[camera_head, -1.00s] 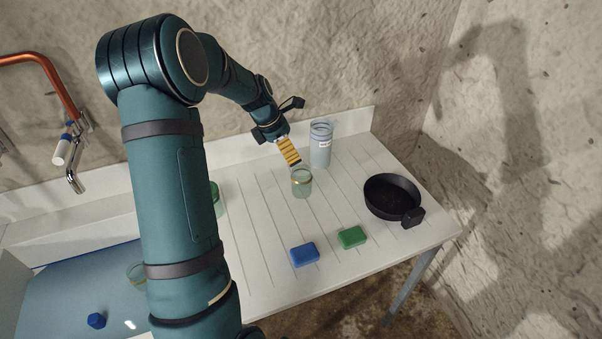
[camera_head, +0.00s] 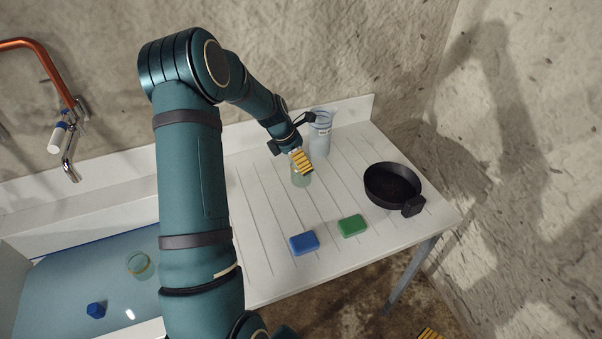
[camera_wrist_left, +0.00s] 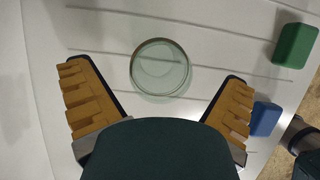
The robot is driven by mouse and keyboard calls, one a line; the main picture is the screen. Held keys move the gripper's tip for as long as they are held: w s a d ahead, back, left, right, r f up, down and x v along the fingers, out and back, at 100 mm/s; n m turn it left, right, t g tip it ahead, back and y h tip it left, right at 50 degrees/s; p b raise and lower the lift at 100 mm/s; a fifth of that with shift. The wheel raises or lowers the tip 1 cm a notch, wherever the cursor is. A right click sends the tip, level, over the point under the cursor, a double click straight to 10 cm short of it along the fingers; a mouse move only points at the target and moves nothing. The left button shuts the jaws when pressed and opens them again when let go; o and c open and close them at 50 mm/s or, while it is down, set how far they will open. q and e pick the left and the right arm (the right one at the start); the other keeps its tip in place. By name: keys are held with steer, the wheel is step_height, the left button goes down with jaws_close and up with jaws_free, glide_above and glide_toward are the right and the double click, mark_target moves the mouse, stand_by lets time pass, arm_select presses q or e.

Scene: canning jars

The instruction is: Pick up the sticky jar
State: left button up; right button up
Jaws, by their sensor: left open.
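A clear greenish glass jar (camera_head: 300,180) stands upright on the white ribbed drainboard, partly hidden by my left gripper. My left gripper (camera_head: 301,161) is just above it. In the left wrist view, the jar (camera_wrist_left: 160,67) is seen from above as a round rim between the tips of my open left gripper (camera_wrist_left: 156,74), with room on both sides and no contact visible. Another glass jar (camera_head: 141,265) is in the sink. I cannot tell from its surface which jar is sticky. Yellow finger pads of my right gripper (camera_head: 430,334) show at the bottom edge.
A tall clear labelled container (camera_head: 321,135) stands close behind the jar. A black pan (camera_head: 391,186) is to the right. A blue sponge (camera_head: 304,243) and a green sponge (camera_head: 352,226) lie in front. A blue object (camera_head: 96,310) is in the sink. A tap (camera_head: 68,140) stands behind the sink.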

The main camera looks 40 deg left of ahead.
arm_select(q)
steer(key=x, duration=0.3)
steer(key=shift+w+f, duration=0.1)
steer(key=shift+f, duration=0.2)
steer(key=shift+d, duration=0.1)
steer(key=c, duration=1.4)
steer(key=shift+r, duration=0.1)
